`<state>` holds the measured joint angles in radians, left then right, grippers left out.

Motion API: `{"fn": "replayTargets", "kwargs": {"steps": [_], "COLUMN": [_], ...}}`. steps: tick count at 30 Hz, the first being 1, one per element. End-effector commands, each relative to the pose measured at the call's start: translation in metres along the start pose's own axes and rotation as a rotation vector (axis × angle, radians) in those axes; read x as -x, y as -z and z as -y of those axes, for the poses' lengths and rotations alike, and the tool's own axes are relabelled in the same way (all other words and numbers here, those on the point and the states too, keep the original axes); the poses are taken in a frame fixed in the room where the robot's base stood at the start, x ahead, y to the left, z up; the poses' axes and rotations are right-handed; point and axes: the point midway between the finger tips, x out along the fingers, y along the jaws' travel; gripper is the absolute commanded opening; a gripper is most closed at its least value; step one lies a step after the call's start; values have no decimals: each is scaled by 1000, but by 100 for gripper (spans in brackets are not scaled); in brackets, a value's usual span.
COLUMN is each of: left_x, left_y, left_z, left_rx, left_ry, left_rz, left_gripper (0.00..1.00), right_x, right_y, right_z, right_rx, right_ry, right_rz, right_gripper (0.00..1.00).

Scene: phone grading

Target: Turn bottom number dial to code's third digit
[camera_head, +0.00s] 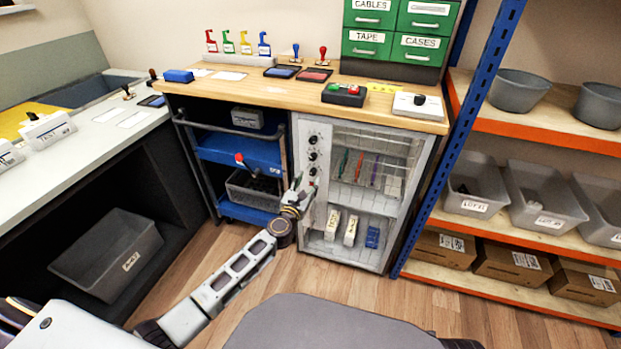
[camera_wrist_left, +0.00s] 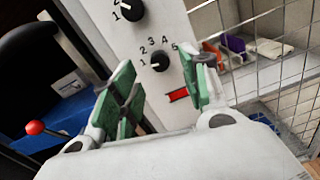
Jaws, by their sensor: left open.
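The white cabinet (camera_head: 352,258) has a column of black dials on its left front panel. The bottom number dial (camera_wrist_left: 160,62) shows in the left wrist view, with digits printed around it; its white mark seems to point left, towards 1. It also shows small in the head view (camera_head: 312,170). Another dial (camera_wrist_left: 131,10) is above it. My left gripper (camera_wrist_left: 163,88) is open, its green-padded fingers apart and the bottom dial between and beyond them. In the head view my left gripper (camera_head: 302,187) is just below that dial. No readable code shows.
The wire-mesh door (camera_wrist_left: 275,60) is right of the panel. A blue cart (camera_head: 215,150) with a red-knobbed lever (camera_head: 239,158) stands left. A blue shelf post (camera_head: 455,140) rises right of the cabinet.

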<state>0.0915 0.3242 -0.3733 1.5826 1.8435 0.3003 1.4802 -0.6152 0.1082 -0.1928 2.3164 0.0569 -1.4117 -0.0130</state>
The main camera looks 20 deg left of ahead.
Motion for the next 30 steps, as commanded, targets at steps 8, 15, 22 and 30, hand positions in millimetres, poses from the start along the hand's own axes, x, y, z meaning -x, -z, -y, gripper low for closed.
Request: {"fn": "replayTargets", "kwargs": {"steps": [8,15,22,30], "left_x": [-22,-34,-37,-37], "left_y": [0,0,0,0], "left_z": [0,0,0,0], "left_rx": [-1,-1,-1,-1], "left_ry": [0,0,0,0], "left_rz": [1,1,0,0], "left_gripper": [45,45,45,36], "right_x": [6,12,16,14], "right_y": [5,9,10,9], "right_z": [0,1,2,2], "right_rx": [3,6,7,6], "right_ry": [1,2,3,4], "right_rz": [-17,-34,-40,-36], "right_gripper": [40,40,40,40]}}
